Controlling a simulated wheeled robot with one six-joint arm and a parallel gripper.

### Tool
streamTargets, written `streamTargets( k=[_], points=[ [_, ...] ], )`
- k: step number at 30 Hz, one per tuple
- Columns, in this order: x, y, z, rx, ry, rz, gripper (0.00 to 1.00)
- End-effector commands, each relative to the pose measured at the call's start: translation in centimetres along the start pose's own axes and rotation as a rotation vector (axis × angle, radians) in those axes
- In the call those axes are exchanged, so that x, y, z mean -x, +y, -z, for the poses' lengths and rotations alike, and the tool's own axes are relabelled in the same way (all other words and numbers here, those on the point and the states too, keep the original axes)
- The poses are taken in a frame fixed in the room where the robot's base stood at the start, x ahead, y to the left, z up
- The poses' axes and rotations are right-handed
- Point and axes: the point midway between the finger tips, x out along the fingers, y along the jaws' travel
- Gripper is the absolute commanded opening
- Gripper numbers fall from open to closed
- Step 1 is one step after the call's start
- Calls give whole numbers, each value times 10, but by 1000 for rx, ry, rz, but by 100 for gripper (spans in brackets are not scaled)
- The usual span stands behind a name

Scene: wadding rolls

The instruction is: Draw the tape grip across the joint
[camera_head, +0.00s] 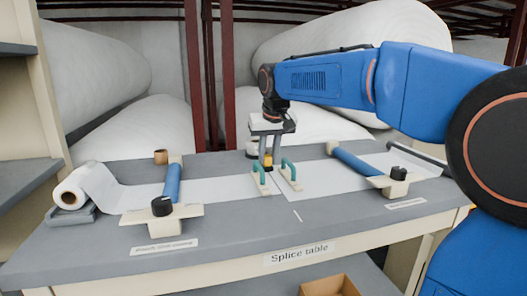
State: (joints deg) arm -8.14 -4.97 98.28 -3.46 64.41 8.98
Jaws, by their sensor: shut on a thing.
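My gripper (267,154) points down at the far edge of the splice table, at the back end of the joint. The joint (276,184) runs between a left white web (225,189) and a right white web (330,178). My fingers partly hide the back end of the joint. I cannot tell whether the grip touches the web.
The splice table (225,240) has a blue roller on the left (173,183) and another on the right (355,162), with black-knobbed brackets. A white roll (71,195) lies at the left end. The front strip is clear.

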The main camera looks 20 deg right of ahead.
Motion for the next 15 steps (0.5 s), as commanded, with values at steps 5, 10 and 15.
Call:
streamTargets(
  k=[5, 10, 15],
  points=[
    [21, 0, -48, 1, 2, 1, 0],
    [39, 0, -92, 0, 2, 1, 0],
    [55, 0, -130, 1, 2, 2, 0]
  ],
)
